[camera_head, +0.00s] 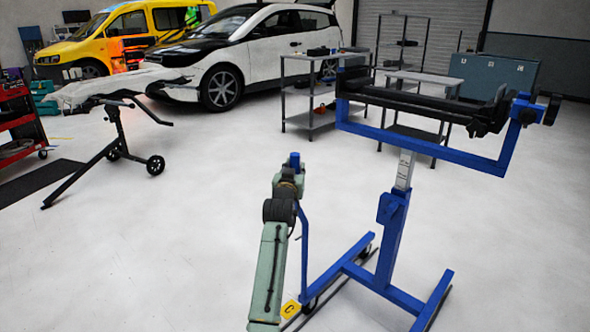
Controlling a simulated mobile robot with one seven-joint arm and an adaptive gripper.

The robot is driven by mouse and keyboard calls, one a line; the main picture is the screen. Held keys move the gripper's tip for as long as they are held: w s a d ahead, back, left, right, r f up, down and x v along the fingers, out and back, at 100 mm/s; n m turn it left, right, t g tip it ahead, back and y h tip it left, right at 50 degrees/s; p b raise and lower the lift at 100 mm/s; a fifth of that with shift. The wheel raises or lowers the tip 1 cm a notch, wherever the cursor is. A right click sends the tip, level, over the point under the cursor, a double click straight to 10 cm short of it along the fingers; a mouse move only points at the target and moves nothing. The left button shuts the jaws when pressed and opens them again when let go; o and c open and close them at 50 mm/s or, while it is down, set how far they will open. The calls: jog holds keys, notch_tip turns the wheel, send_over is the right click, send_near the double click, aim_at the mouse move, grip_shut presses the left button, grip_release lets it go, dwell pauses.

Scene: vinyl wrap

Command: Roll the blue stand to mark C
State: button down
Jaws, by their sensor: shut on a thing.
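The blue stand (388,245) stands upright on the floor at right, with a wide blue cradle on top and a dark roller bar across it. Its base has small dark wheels and a thin upright handle post (304,248) on the left side. My green arm reaches up from the bottom, and my gripper (293,182) is shut on this handle near its top. The yellow mark C (290,309) lies on the floor beside the left wheel of the base, just right of my arm. My arm hides part of the handle.
A black wheeled stand (118,145) is at left, near a red tool cart (20,118). Grey shelving (308,104) stands behind the blue stand, with a blue-grey cabinet (492,82) at the back. A white car (250,50) is behind. The middle floor is clear.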

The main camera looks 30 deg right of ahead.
jog(key=shift+d+r, duration=0.1)
jog(key=shift+d, duration=0.15)
jog(key=shift+r, duration=0.1)
jog(key=shift+d+r, duration=0.1)
jog(key=c, duration=1.8)
grip_release()
jog(key=shift+o, duration=1.4)
jog(key=shift+w+d+f, duration=0.1)
jog(key=shift+d+f, duration=0.1)
jog(key=shift+d, duration=0.05)
jog(key=shift+o, duration=1.1)
jog(key=shift+a, duration=0.1)
jog(key=shift+a, duration=0.1)
